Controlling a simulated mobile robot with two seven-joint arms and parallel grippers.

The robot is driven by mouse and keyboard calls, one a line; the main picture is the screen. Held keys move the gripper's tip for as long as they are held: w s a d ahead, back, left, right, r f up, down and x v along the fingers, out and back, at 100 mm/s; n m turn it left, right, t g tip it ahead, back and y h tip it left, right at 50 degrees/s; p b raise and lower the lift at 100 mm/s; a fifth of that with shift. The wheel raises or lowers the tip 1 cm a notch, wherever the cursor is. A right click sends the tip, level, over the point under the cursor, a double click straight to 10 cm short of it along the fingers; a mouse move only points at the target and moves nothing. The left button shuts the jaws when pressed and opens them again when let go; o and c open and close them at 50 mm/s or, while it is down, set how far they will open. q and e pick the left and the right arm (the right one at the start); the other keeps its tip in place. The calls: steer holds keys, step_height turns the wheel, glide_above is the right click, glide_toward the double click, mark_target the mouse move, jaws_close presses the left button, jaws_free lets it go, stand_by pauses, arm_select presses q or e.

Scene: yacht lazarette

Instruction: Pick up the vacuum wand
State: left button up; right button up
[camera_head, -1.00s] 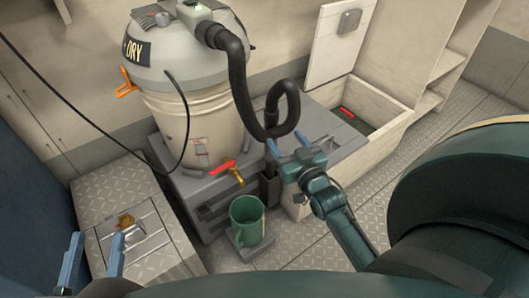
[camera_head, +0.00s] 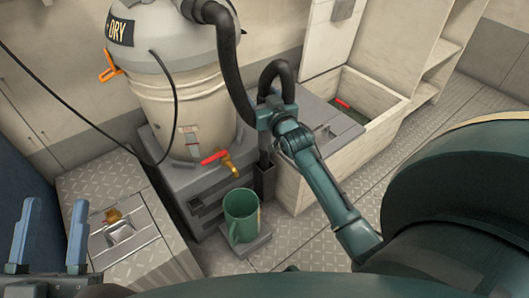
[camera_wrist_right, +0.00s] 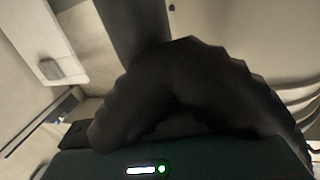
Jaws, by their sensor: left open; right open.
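The vacuum wand (camera_head: 265,150) is a dark upright tube. Its lower end stands in a black holder (camera_head: 264,182) on the side of the grey plinth, and a ribbed black hose (camera_head: 228,60) loops from its top to the vacuum (camera_head: 185,85). My right gripper (camera_head: 270,115) is open at the upper part of the wand, below the hose loop. Its fingers are mostly hidden, so I cannot tell if they touch. In the right wrist view the dark ribbed hose (camera_wrist_right: 190,90) fills the middle, very close. My left gripper (camera_head: 57,214) is open and empty at the lower left.
An open locker bin (camera_head: 375,140) is to the right. A metal-topped box (camera_head: 105,190) is at left. Chequered floor (camera_head: 320,245) is clear at front.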

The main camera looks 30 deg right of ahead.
steer(key=shift+c, duration=0.5)
steer(key=c, duration=1)
steer(key=shift+o, duration=0.2)
steer(key=shift+r, duration=0.15)
steer(key=shift+r, duration=0.25)
step_height(320, 180, up, 6)
steer(key=p, duration=0.3)
steer(key=shift+f, duration=0.15)
arm_select(q)
steer(key=shift+s+a+f+n+g+y+p, duration=0.15)
steer(key=shift+a+f+n+g+y+p, duration=0.45)
steer(key=shift+p, duration=0.95)
steer(key=shift+s+a+f+n+g+y+p, duration=0.15)
steer(key=shift+f+g+y+p, duration=0.4)
steer(key=shift+y+p, duration=0.8)
steer(key=shift+s+a+f+n+g+y+p, duration=0.25)
steer(key=shift+f+n+g+y+p, duration=0.3)
steer(key=shift+p, duration=1.15)
arm_select(e)
step_height(320, 180, up, 22)
steer(key=shift+f, duration=0.15)
arm_select(q)
steer(key=shift+r, duration=0.15)
